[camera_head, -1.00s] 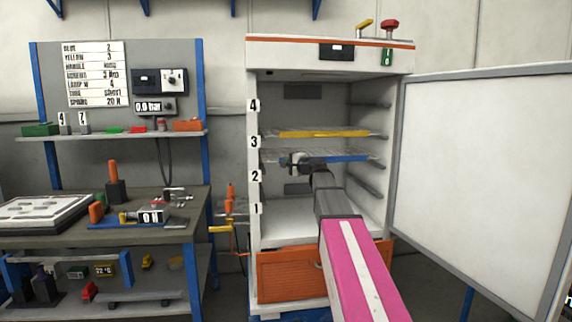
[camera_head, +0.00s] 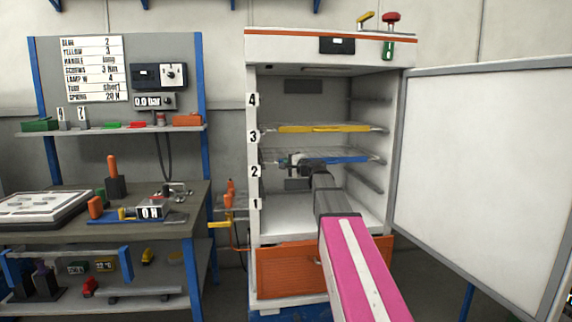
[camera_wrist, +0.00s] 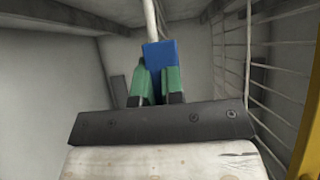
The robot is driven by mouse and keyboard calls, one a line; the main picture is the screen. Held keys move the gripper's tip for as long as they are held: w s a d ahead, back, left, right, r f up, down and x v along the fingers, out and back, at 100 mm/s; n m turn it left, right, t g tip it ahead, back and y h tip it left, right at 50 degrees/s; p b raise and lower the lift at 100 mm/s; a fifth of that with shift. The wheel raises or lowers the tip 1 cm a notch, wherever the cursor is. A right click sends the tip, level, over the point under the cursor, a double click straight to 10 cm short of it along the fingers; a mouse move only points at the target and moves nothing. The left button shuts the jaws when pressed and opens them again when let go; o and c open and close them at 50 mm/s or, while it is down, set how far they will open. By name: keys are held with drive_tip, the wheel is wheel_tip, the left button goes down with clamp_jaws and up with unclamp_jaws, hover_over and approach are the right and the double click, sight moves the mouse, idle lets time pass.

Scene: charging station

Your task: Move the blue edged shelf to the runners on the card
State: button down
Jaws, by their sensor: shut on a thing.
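The blue edged shelf (camera_head: 350,159) is a wire shelf inside the open white cabinet, below the yellow edged shelf (camera_head: 325,128) and a little above the level of number 2. My gripper (camera_head: 294,162) is shut on its blue edge, which shows as a blue block (camera_wrist: 160,56) between green fingers (camera_wrist: 158,84) in the wrist view. The shelf looks about level. I cannot tell whether it touches any runners (camera_head: 366,178). The card (camera_head: 96,68) on the left board lists a first line that seems to read blue 2, then yellow 3.
The cabinet door (camera_head: 480,165) stands open to the right. Numbers 1 to 4 run up the cabinet's left front edge. An orange drawer front (camera_head: 290,272) is below. A workbench (camera_head: 110,233) with tools stands at left. The cabinet floor (camera_head: 300,215) is clear.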

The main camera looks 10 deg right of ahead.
drive_tip(key=shift+f, duration=0.2)
idle(0.6)
drive_tip(key=c, duration=1.2)
unclamp_jaws()
drive_tip(key=shift+o, duration=0.2)
drive_tip(key=v, duration=1)
drive_tip(key=shift+s+d, duration=0.3)
drive_tip(key=s, duration=0.8)
